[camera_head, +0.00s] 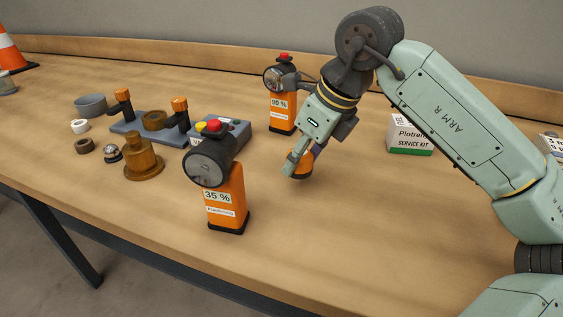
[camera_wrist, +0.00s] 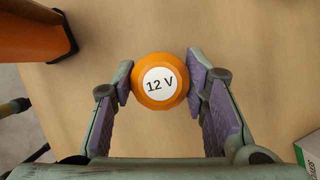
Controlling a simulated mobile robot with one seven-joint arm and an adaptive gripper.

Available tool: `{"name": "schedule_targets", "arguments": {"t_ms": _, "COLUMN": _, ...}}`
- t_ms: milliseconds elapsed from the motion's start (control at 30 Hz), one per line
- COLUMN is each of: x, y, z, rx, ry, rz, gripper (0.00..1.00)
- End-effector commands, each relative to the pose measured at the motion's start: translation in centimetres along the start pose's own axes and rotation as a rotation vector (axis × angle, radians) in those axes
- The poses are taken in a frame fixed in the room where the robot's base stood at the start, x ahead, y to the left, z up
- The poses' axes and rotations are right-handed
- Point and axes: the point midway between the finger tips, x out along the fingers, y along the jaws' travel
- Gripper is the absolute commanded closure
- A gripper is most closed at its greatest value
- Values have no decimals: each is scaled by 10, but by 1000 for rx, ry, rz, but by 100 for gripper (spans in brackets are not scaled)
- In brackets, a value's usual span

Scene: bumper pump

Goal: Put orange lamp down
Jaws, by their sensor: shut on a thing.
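An orange lamp (camera_wrist: 160,81) with a round white "12 V" label on top is between the fingers of my gripper (camera_wrist: 161,82) in the wrist view. Both purple finger pads press against its sides. In the head view my gripper (camera_head: 298,158) points down over the table, and the lamp (camera_head: 303,165) shows partly behind a finger. The wooden table top (camera_head: 320,235) lies beneath it. I cannot tell whether the lamp touches the table.
A "35 %" orange hand lamp (camera_head: 224,196) stands front left of my gripper. A "90 %" one (camera_head: 282,110) stands behind. A grey fixture (camera_head: 155,129), a brass part (camera_head: 144,162) and small rings lie left. A service kit box (camera_head: 410,138) is right. The front middle is clear.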

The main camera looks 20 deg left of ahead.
Motion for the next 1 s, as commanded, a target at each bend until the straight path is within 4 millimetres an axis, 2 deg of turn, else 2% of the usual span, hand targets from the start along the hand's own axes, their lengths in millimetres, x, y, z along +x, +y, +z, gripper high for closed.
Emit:
{"name": "schedule_targets", "arguments": {"t_ms": 67, "x": 4, "y": 2, "z": 11, "rx": -1, "ry": 0, "rz": 0, "gripper": 88}}
{"name": "schedule_targets", "arguments": {"t_ms": 367, "x": 19, "y": 6, "z": 29, "rx": -1, "ry": 0, "rz": 1, "gripper": 88}}
{"name": "schedule_targets", "arguments": {"t_ms": 400, "x": 30, "y": 5, "z": 23, "rx": 1, "ry": -1, "rz": 1, "gripper": 88}}
{"name": "schedule_targets", "arguments": {"t_ms": 533, "x": 47, "y": 5, "z": 15, "rx": 0, "ry": -1, "rz": 1, "gripper": 88}}
{"name": "schedule_targets", "arguments": {"t_ms": 967, "x": 52, "y": 5, "z": 12, "rx": 1, "ry": 0, "rz": -1, "gripper": 88}}
{"name": "schedule_targets", "arguments": {"t_ms": 1000, "x": 50, "y": 5, "z": 13, "rx": 1, "ry": 0, "rz": -1, "gripper": 57}}
